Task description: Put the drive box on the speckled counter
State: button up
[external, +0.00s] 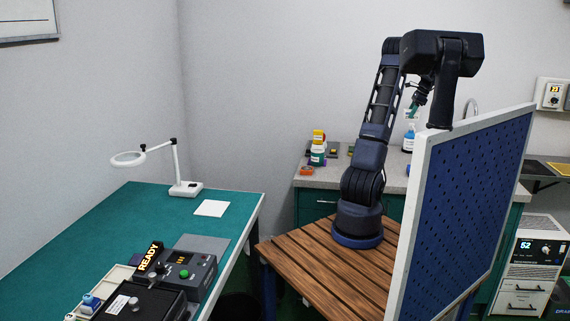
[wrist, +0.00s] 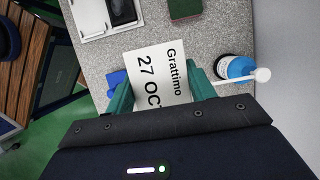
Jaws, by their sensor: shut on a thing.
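My gripper (wrist: 157,92) shows in the wrist view with its two green fingers on either side of the drive box (wrist: 157,72). The box shows a white face with the printed words "Grattimo" and "27 OC", the rest cut off by my gripper. The speckled counter (wrist: 98,62) lies under the box in the wrist view. In the external view the counter (external: 342,181) stands behind my arm, and my gripper hangs over its right part, partly behind the blue board. I cannot see the box clearly there, nor its exact height above the counter.
A blue-labelled bottle with a white nozzle (wrist: 235,68) stands close right of my gripper. A small blue thing (wrist: 116,78) is close left. A white tray (wrist: 88,20) and a dark green block (wrist: 187,10) lie farther back. The blue perforated board (external: 465,200) stands at right.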

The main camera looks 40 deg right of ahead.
notch_tip(320, 180, down, 25)
jog(key=shift+w+r, duration=0.1)
jog(key=shift+w, duration=0.05)
dwell(0.7)
jog(key=o, duration=1.1)
jog(key=shift+f, duration=0.2)
jog(key=shift+c, duration=0.2)
jog(key=shift+r, duration=0.1)
